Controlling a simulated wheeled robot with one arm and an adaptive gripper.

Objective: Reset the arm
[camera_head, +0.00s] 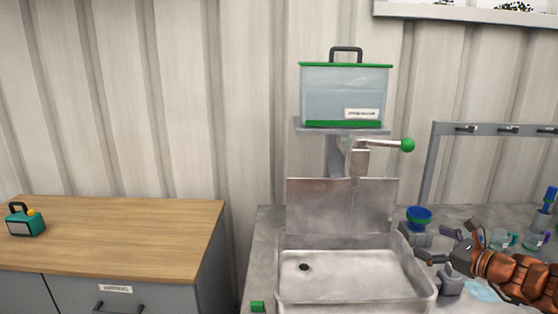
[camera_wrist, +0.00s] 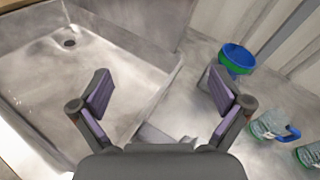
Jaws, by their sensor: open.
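My gripper (camera_head: 442,245) is at the lower right in the head view, beside the right rim of the metal sink (camera_head: 345,272). In the wrist view my gripper (camera_wrist: 162,92) shows two purple-padded fingers spread wide apart with nothing between them. The sink (camera_wrist: 75,75) with its drain hole fills the left of that view. My orange arm reaches in from the right edge of the head view.
A blue and green bowl (camera_head: 419,217) stands right of the sink, near my gripper. Clear cups (camera_head: 503,238) stand farther right. A tap with a green knob (camera_head: 407,145) and a shelved tote (camera_head: 345,95) are above the sink. A wooden-topped cabinet (camera_head: 120,232) stands left.

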